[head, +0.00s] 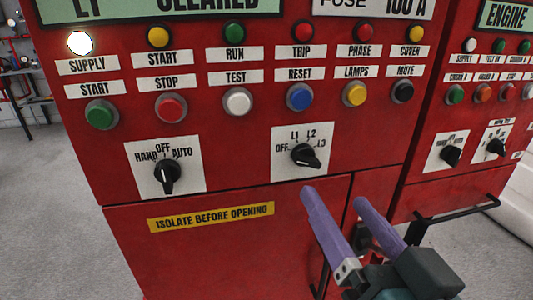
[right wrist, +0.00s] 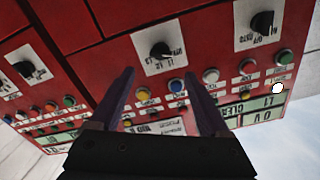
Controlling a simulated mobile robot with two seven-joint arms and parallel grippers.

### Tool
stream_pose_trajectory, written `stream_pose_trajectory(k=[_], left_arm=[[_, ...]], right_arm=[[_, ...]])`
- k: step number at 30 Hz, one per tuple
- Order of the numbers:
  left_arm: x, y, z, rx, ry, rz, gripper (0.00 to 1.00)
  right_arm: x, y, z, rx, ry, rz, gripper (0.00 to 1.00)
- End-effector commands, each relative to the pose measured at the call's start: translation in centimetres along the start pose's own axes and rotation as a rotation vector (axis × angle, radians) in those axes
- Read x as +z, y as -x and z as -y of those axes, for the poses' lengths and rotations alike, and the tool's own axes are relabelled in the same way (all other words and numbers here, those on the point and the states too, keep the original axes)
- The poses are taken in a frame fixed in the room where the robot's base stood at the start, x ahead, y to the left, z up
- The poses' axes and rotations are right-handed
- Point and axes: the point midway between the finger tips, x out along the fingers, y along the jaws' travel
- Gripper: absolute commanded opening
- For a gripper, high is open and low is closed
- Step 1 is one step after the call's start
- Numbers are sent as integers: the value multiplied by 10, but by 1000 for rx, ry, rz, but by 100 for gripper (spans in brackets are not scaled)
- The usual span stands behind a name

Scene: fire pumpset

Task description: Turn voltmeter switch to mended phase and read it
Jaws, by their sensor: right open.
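The voltmeter switch (head: 305,155) is a black knob on a white plate marked OFF, L1, L2 and L3, on the red panel front. Its pointer slants to the lower right, on the L3 side. It also shows, upside down, in the right wrist view (right wrist: 160,51). My right gripper (head: 332,196) is open and empty, its purple fingers below and right of the switch, apart from it. In the right wrist view its fingertips (right wrist: 160,75) appear on either side of the switch plate. The green display (head: 165,8) is cut off by the frame; L1 and CLEARED show. My left gripper is not in view.
A HAND/OFF/AUTO knob (head: 167,175) sits to the left. Rows of buttons and lamps are above; the white SUPPLY lamp (head: 80,43) is lit. A yellow ISOLATE BEFORE OPENING label (head: 211,216) is below. A second red panel (head: 465,100) stands right, with a black handle (head: 450,212).

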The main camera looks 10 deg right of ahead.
Motion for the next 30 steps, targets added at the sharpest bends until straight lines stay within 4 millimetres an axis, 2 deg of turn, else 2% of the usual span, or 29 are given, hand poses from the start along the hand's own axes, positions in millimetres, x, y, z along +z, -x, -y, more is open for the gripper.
stream_pose_trajectory(k=[9, 15, 26, 30], left_arm=[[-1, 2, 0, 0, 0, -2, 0], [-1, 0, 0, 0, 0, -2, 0], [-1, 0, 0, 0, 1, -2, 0], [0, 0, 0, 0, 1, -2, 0]], right_arm=[[-2, -59, 2, -3, 0, -2, 80], [-2, -83, 1, -3, 2, 0, 80], [-2, -89, 1, -3, 1, 2, 80], [-2, -89, 2, -3, 1, 2, 65]])
